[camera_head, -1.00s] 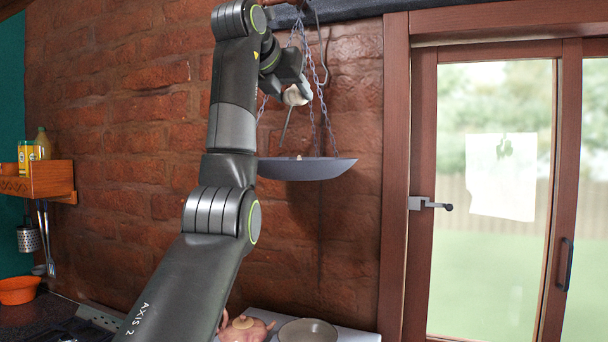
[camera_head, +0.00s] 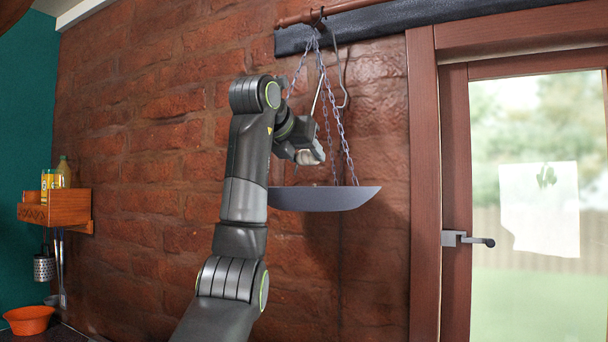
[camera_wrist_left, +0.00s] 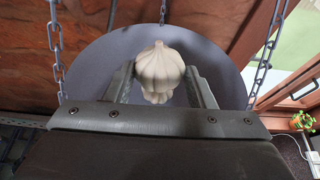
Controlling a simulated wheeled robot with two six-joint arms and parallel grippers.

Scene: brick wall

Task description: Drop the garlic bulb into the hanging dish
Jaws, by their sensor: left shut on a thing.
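The garlic bulb (camera_wrist_left: 159,70) is white and sits between the two fingers of my left gripper (camera_wrist_left: 160,85), which is shut on it. In the head view the bulb (camera_head: 316,152) shows as a small pale shape at the tip of my left gripper (camera_head: 309,152). The hanging dish (camera_head: 325,198) is a shallow grey bowl on chains, and the gripper is above it, between the chains. In the left wrist view the dish (camera_wrist_left: 100,62) lies behind and below the bulb. The dish's inside is hidden in the head view. My right gripper is out of view.
Chains (camera_head: 343,135) run from the dish up to a hook on a wooden bar (camera_head: 335,11). The brick wall (camera_head: 150,200) is close behind. A window (camera_head: 535,200) is at the right. A shelf (camera_head: 60,210) with bottles hangs at the left, above an orange bowl (camera_head: 28,320).

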